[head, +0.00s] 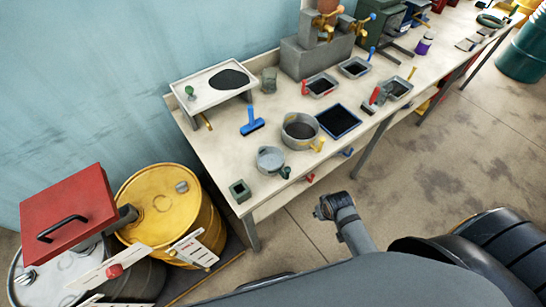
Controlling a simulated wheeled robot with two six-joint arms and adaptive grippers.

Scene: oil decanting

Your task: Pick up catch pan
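Several vessels on the bench could be the catch pan, and I cannot tell which one it is. A round grey pan (300,129) with dark contents and a yellow handle stands near the bench's front left. A dark square tray (338,121) with a blue rim lies just right of it. Small rectangular pans (321,86) with dark insides stand farther back, one with a red grip. A lidded grey pot (270,158) with a dark green handle sits nearer the front edge. Neither gripper's fingers show; only parts of my body and arm are visible at the lower right.
The long beige bench (225,146) runs along the blue wall. A raised tray (213,84), blue squeegee (251,123) and small green box (240,190) stand on its left part. A yellow drum (160,200) and red box (68,215) are at left. Floor is open at right.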

